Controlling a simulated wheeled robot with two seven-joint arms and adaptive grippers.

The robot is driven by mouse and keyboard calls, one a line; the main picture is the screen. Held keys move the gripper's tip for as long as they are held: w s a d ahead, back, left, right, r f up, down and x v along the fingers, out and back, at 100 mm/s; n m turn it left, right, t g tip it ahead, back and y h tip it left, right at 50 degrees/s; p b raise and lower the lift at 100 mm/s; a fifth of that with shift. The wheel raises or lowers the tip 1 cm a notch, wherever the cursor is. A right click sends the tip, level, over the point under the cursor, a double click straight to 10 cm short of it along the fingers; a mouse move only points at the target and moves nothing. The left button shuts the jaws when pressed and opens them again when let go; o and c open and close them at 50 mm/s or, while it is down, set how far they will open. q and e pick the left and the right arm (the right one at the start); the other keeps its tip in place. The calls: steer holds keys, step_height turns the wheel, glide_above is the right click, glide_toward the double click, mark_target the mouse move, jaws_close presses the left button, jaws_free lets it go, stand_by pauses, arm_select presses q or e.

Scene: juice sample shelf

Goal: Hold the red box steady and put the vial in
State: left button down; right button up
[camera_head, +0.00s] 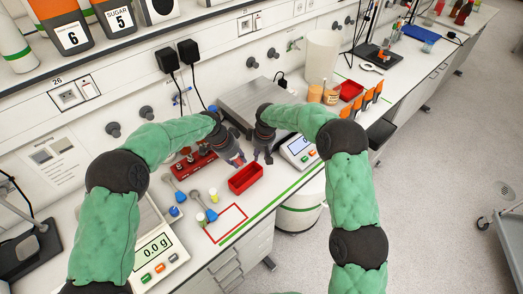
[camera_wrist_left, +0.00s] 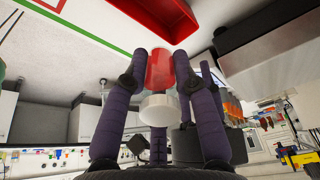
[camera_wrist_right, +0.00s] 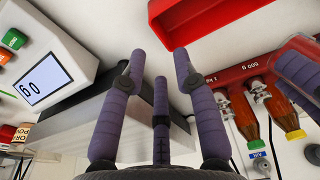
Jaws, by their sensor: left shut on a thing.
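The open red box (camera_head: 246,180) sits on the white bench beside a red outline; its edge also shows in the left wrist view (camera_wrist_left: 130,14) and the right wrist view (camera_wrist_right: 212,22). My left gripper (camera_head: 238,160) is just behind the box. In the left wrist view it (camera_wrist_left: 160,55) is shut on a red vial (camera_wrist_left: 159,68) with a white cap (camera_wrist_left: 159,108). The vial is hardly visible in the head view. My right gripper (camera_head: 265,158) is at the box's far right; in the right wrist view its fingers (camera_wrist_right: 159,58) are apart and empty, not touching the box.
A red rack (camera_head: 194,165) with vials stands left of the box. Scales stand at the front left (camera_head: 158,252) and right (camera_head: 299,152). Small capped containers and spoons lie left of the red outline (camera_head: 226,223). The outlined area is clear.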

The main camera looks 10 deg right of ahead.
mark_target(246, 178)
steer(key=f, duration=0.5)
steer(key=w+f, duration=0.1)
steer(key=f, duration=0.2)
steer(key=shift+a+f, duration=0.35)
steer(key=shift+a, duration=0.05)
jaws_close()
